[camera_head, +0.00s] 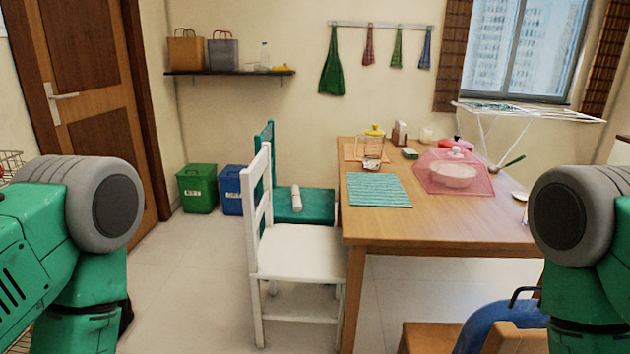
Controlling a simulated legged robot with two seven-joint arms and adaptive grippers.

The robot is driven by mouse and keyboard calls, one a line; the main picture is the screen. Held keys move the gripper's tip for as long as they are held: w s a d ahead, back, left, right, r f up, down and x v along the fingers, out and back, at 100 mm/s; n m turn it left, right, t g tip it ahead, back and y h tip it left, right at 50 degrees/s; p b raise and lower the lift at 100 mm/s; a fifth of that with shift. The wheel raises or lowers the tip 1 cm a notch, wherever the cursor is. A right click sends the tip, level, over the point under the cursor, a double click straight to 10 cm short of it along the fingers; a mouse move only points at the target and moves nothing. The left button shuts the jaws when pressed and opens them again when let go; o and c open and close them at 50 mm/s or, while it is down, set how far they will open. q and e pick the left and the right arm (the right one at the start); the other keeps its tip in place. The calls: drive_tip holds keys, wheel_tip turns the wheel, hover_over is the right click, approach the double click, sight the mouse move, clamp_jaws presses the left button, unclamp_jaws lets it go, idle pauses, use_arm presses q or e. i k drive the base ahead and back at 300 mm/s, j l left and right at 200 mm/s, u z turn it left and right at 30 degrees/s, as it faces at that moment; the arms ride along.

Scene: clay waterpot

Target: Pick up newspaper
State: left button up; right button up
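A small pale roll (296,198), which looks like the rolled newspaper, lies on the seat of the teal chair (320,207). Its print is too small to make out. The white chair (300,252) stands in front of the teal chair, and its backrest hides part of the teal one. My green and grey arm parts show at the left and right edges, well apart from the roll. Neither gripper is in view.
A wooden table (445,232) stands right of the chairs, bearing a striped mat (378,190) and a pink food cover (432,172). Green (197,190) and blue (230,190) bins stand by the wall. A blue object (490,324) and wooden stool (427,338) are near front right. Floor left of the chairs is clear.

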sight(295, 196)
drive_tip(key=i+j, duration=0.95)
drive_tip(key=i, duration=0.15)
drive_tip(key=i+z, duration=0.2)
drive_tip(key=k+z, duration=0.1)
drive_tip(key=z, duration=2.75)
drive_tip(key=u, duration=3.05)
